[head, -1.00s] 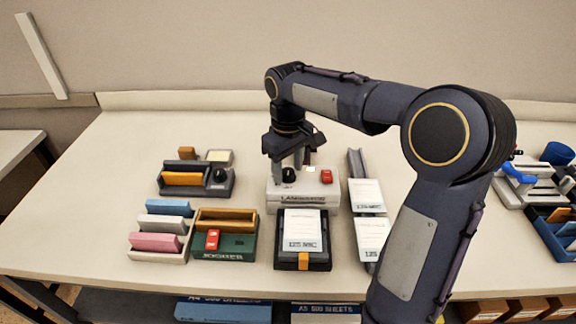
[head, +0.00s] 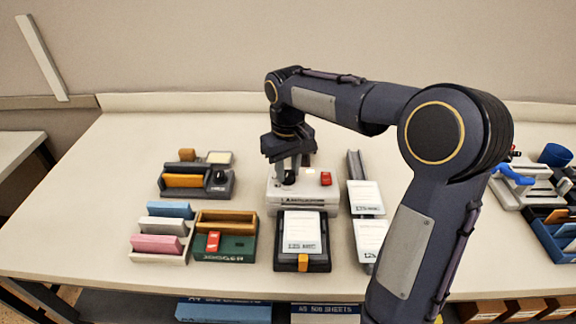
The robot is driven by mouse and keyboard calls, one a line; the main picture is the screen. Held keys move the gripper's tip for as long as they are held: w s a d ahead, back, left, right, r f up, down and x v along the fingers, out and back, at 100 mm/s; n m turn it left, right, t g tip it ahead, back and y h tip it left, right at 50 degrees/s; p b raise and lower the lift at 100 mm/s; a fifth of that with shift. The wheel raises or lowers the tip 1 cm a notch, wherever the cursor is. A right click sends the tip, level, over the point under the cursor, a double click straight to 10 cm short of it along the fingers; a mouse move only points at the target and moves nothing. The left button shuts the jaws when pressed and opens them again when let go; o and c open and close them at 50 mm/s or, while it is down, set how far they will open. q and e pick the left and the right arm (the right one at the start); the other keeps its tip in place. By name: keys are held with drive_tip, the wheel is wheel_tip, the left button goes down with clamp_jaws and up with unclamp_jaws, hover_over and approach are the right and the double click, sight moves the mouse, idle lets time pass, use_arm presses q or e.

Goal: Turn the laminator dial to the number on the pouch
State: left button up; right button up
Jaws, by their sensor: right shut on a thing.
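The laminator (head: 302,201) is a pale grey box in the middle of the table, with a red switch (head: 326,178) on its top right. Its small black dial (head: 289,177) is on the top left, partly hidden by my right gripper. My right gripper (head: 290,174) points down and is shut on the dial. The dial's numbers and pointer cannot be read. A white pouch (head: 301,228) lies on a black tray (head: 284,262) in front of the laminator; its print looks like "125 MIC". My left gripper is not in view.
More white printed sheets (head: 366,197) lie on a grey rack to the right of the laminator. A dark stapler-like unit (head: 222,189), a holder with coloured blocks (head: 146,257) and a green box (head: 226,250) stand on the left. The table's far left is clear.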

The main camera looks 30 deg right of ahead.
drive_tip(key=m+p, duration=0.1)
drive_tip(key=m, duration=0.3)
drive_tip(key=shift+r+m+p, duration=0.1)
drive_tip(key=shift+m+p, duration=0.2)
drive_tip(key=m+p, duration=0.1)
drive_tip(key=m, duration=0.3)
drive_tip(key=shift+m, duration=0.3)
drive_tip(key=m+p, duration=0.1)
drive_tip(key=m, duration=0.3)
drive_tip(key=shift+p, duration=0.3)
drive_tip(key=shift+m+p, duration=0.5)
drive_tip(key=shift+m, duration=1.6)
drive_tip(key=o, duration=1)
